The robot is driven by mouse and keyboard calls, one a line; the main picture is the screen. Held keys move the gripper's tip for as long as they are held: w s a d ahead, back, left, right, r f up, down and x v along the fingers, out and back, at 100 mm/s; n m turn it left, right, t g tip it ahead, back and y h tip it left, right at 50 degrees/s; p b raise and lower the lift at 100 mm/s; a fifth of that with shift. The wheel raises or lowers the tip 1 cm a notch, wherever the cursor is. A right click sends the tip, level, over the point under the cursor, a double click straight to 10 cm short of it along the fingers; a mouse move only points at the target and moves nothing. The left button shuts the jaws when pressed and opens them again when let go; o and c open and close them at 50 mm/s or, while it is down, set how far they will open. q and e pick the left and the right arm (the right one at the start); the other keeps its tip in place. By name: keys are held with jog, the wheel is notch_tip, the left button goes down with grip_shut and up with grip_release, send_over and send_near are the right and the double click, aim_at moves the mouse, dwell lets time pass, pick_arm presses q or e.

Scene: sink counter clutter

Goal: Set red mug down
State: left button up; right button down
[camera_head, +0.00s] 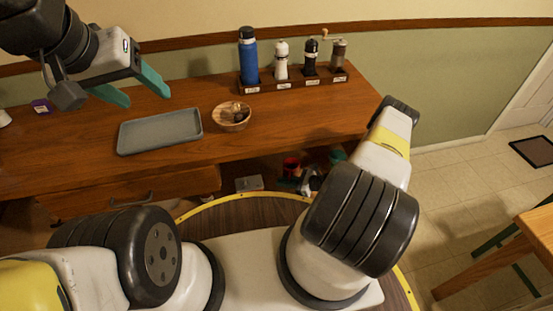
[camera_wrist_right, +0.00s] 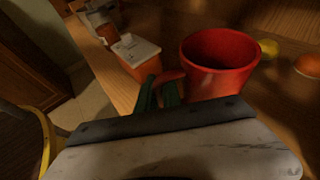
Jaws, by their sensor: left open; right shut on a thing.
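The red mug (camera_wrist_right: 216,66) appears upright in the right wrist view, with its open rim facing up. My right gripper (camera_wrist_right: 160,92) is shut on its handle, with green fingers to the left of the mug body. In the head view the red mug (camera_head: 291,166) is small and dark, below the counter's front edge. Whether its base touches the wooden surface beneath is hidden. My left gripper (camera_head: 140,90) is open and empty above the left part of the wooden counter (camera_head: 75,130).
On the counter are a grey tray (camera_head: 160,131), a wooden bowl (camera_head: 232,116), and a rack (camera_head: 292,84) with a blue bottle (camera_head: 249,57) and several grinders. Near the mug are a white-lidded container (camera_wrist_right: 135,50), a yellow thing (camera_wrist_right: 268,48) and an orange thing (camera_wrist_right: 309,65).

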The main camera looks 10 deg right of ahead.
jog(key=shift+w+d, duration=0.1)
jog(key=shift+w, duration=0.35)
jog(key=shift+f, duration=1.8)
jog(key=c, duration=1.5)
grip_release()
jog(key=v, duration=1.2)
jog(key=shift+w, duration=0.1)
